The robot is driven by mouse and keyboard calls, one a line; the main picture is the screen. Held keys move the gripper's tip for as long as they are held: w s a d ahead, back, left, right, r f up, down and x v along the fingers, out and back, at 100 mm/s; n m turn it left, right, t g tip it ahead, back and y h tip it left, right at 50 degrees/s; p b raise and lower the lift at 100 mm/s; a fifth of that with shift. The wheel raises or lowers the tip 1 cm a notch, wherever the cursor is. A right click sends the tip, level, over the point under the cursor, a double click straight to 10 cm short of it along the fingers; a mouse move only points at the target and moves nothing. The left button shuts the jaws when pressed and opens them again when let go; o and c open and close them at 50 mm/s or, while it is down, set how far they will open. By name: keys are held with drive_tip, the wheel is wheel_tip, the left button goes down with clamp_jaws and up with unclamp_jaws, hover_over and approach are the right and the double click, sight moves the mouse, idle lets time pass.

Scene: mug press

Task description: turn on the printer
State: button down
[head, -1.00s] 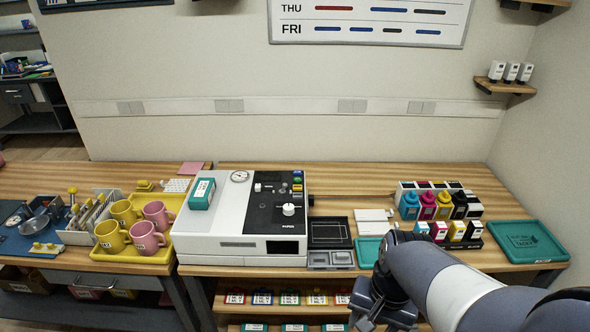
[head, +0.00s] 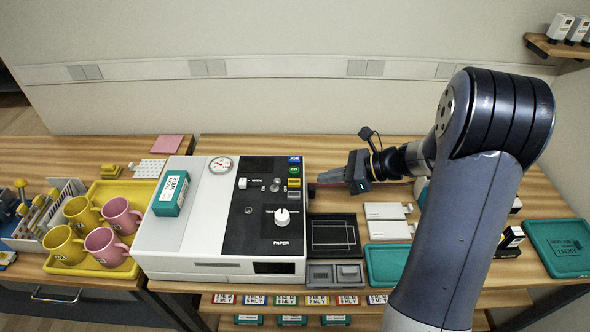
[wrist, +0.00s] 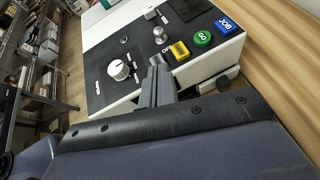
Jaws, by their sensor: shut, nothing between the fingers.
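The printer (head: 190,240) is a white box with a black top panel (head: 255,215), left of my gripper in the head view. The panel carries a blue button (head: 294,160), a green button (head: 294,170), a yellow button (head: 293,183), a white dial (head: 282,217) and a small silver knob (head: 275,186). My gripper (head: 322,177) is shut and empty, its tips just right of the panel's edge. In the wrist view the fingertips (wrist: 156,64) appear beside the yellow button (wrist: 179,50); contact cannot be told. A small dark part (wrist: 222,82) shows on the printer's side.
A teal box (head: 171,193) lies on the printer's left top. A yellow tray (head: 112,190) with mugs stands further left. A black tray (head: 333,235), white blocks (head: 388,230) and a teal tray (head: 562,248) lie to the right. My arm hides the ink bottles.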

drive_tip(key=shift+w+r, duration=0.1)
drive_tip(key=shift+a, duration=0.1)
drive_tip(key=p, duration=0.2)
approach(278, 186)
drive_tip(key=x, duration=0.6)
drive_tip(key=shift+w+d+f, duration=0.25)
drive_tip(key=shift+w+d, duration=0.05)
drive_tip(key=shift+w, duration=0.05)
